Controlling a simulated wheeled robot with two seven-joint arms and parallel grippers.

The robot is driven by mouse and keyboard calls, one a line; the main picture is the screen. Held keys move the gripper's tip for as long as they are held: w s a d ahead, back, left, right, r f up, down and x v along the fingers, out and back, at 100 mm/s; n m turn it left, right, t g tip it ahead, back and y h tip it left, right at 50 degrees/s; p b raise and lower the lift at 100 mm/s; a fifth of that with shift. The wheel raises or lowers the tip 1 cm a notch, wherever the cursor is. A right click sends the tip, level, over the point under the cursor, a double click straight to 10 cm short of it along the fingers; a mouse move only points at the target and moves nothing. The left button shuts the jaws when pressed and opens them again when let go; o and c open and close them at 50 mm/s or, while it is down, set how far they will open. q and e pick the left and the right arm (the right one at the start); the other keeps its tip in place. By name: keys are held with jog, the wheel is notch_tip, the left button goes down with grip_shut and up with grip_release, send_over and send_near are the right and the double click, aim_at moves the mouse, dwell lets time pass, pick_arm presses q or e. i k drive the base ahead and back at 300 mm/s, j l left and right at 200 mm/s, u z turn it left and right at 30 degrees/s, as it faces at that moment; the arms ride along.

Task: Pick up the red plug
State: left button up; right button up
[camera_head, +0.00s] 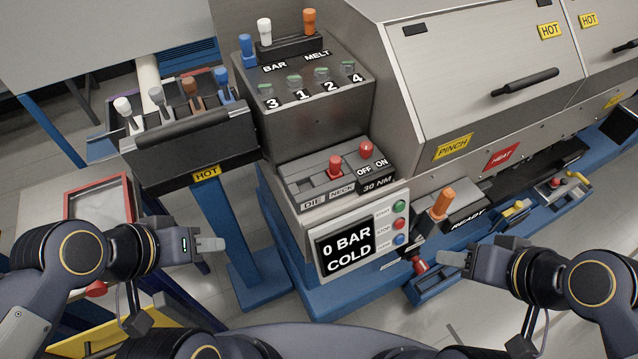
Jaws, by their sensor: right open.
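A small red part (419,266), possibly the red plug, sits at the blue tray below the control panel, just left of my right gripper's fingertips; whether they touch cannot be told. My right gripper (452,259) points left and is open, with nothing visible between its fingers. Another red piece (96,289) shows partly under my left arm. Two red knobs, the left one (335,164) and the right one (366,149), stand on the DIE/NECK box. My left gripper (210,244) points right over the floor, away from these; its finger gap is not visible.
The 0 BAR COLD panel (345,246) stands between my grippers. An orange handle (441,203) rises above the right gripper. A HOT-marked box (190,150) with several levers stands at left. A red-rimmed tray (97,203) lies beyond my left arm.

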aim_at(334, 173)
jog(key=l+u, duration=0.15)
jog(key=u, duration=0.35)
jog(key=l+u, duration=0.2)
jog(key=u, duration=0.25)
jog(key=l+u, duration=0.2)
jog(key=u, duration=0.3)
